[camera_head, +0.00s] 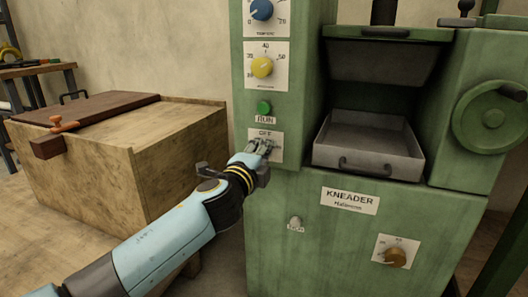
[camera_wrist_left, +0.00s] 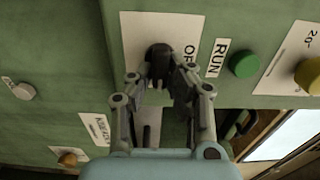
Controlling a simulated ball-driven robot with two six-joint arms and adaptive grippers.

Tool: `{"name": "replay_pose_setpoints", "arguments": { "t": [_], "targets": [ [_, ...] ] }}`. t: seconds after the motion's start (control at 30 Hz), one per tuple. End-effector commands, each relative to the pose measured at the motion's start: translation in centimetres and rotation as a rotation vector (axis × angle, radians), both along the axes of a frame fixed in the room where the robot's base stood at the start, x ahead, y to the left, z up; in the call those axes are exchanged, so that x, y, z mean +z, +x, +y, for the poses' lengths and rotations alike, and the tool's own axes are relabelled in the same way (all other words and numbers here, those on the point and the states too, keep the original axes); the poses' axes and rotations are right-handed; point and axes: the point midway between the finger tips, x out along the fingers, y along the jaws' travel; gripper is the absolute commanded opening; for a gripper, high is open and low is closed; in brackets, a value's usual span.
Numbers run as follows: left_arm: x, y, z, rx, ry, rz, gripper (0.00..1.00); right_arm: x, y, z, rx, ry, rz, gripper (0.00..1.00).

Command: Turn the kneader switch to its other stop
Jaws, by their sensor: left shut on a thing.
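The kneader switch (camera_wrist_left: 158,53) is a dark knob on a white plate marked OFF, below the green RUN button (camera_head: 264,107) on the green machine. In the head view my left gripper (camera_head: 264,147) covers the knob, and the OFF plate (camera_head: 262,133) shows above it. In the left wrist view my left gripper (camera_wrist_left: 160,80) has its fingers on both sides of the knob and is shut on it. The knob's exact angle is hard to read behind the fingers. My right gripper is in neither view.
A grey metal tray (camera_head: 369,149) sits in the machine to the right of the switch. A yellow dial (camera_head: 262,67) and a blue dial (camera_head: 262,10) are above it. A wooden chest (camera_head: 130,165) stands at the left. A handwheel (camera_head: 490,117) is at the right.

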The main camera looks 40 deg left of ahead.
Motion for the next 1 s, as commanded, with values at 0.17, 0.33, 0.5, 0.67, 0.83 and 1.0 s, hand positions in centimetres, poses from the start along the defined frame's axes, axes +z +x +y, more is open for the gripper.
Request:
{"name": "replay_pose_setpoints", "arguments": {
  "t": [0.17, 0.33, 0.5, 0.67, 0.83, 1.0],
  "targets": [
    [-0.2, 0.0, -0.1, -0.002, -0.004, 0.002, 0.0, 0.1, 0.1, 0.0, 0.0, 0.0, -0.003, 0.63],
    [-0.1, 0.0, -0.1, -0.002, -0.003, 0.001, 0.36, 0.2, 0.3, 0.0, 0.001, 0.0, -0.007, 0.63],
    [-0.1, 0.0, 0.0, -0.001, -0.002, 0.0, 0.38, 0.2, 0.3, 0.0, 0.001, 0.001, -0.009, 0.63],
    [-0.1, -0.3, -0.1, -0.001, -0.002, 0.001, 0.38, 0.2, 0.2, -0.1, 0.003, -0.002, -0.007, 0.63],
    [-0.2, -2.6, -0.7, -0.001, -0.003, 0.002, 0.38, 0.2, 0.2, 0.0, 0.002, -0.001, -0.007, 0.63],
    [-0.2, -6.4, -1.6, -0.002, -0.003, 0.004, 0.38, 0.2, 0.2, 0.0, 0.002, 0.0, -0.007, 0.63]
  ]
}}
